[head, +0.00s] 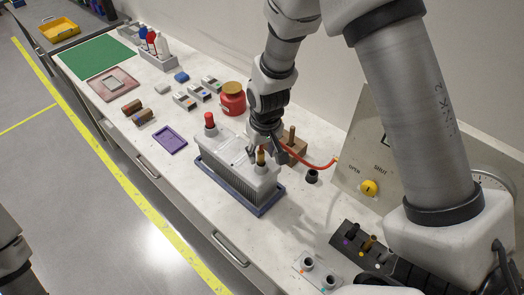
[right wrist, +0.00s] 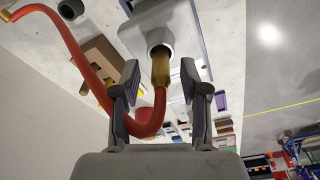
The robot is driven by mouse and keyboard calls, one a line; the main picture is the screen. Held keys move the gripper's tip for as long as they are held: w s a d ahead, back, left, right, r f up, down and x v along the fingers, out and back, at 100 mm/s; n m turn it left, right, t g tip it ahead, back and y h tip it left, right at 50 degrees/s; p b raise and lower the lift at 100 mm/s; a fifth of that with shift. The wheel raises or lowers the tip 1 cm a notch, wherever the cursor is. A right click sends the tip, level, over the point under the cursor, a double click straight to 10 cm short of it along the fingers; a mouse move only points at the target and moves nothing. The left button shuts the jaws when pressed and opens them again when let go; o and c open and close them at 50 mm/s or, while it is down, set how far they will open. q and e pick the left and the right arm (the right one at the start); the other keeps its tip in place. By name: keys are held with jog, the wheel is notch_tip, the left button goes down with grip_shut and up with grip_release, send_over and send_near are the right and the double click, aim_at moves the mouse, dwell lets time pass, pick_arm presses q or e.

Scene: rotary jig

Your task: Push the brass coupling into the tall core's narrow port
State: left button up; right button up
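The brass coupling (right wrist: 160,68) is on the end of a red hose (right wrist: 150,125). Its tip is at the mouth of a round grey port (right wrist: 160,36) in the right wrist view; how deep it sits I cannot tell. In the head view the coupling (head: 261,158) stands upright at the near-right port of the grey finned core (head: 225,160). My right gripper (right wrist: 160,78) is open around the coupling, with a gap on each side; it also shows in the head view (head: 265,150). My left gripper cannot be made out; only a dark arm part shows at the lower left.
The core stands in a blue tray (head: 257,210); a red cap (head: 209,119) tops its other port. A wooden block (head: 294,147) and black ring (head: 311,176) are close by. A panel with a yellow knob (head: 369,187) stands right. A red jar (head: 232,98) is behind.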

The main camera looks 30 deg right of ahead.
jog(key=shift+s+a, duration=0.1)
jog(key=shift+r, duration=0.55)
notch_tip(320, 180, up, 11)
jog(key=s+b, duration=0.1)
jog(key=b, duration=0.1)
jog(key=shift+f, duration=0.15)
jog(key=shift+s, duration=0.1)
jog(key=shift+s, duration=0.1)
